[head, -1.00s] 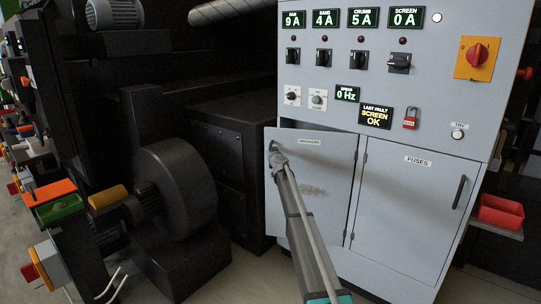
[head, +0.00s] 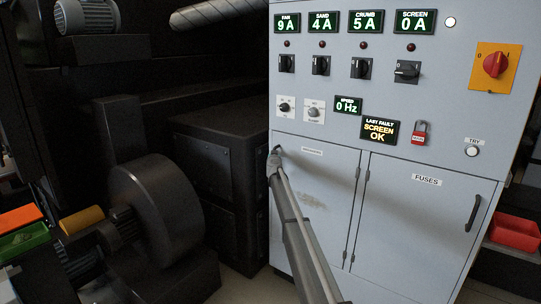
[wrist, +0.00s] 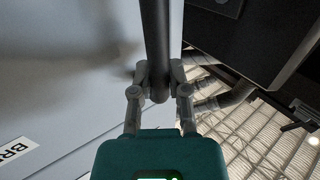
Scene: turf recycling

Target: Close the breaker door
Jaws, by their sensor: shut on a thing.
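The breaker door (head: 332,186) is the grey left-hand door in the lower part of the cabinet. It looks flush or nearly flush with the cabinet front; I cannot tell whether a thin gap is left. My gripper (head: 276,155) is at the door's upper left edge. In the wrist view, my gripper (wrist: 158,92) is shut around the lower end of a dark bar handle (wrist: 156,40). Part of the door's label (wrist: 14,152) shows at the lower left there. In the head view the handle is mostly hidden by my gripper.
The fuses door (head: 420,225), with its own dark handle, is on the right and looks shut. Switches and displays fill the panel above. A dark blower (head: 155,205) stands left of the cabinet. A red bin (head: 514,232) is at right.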

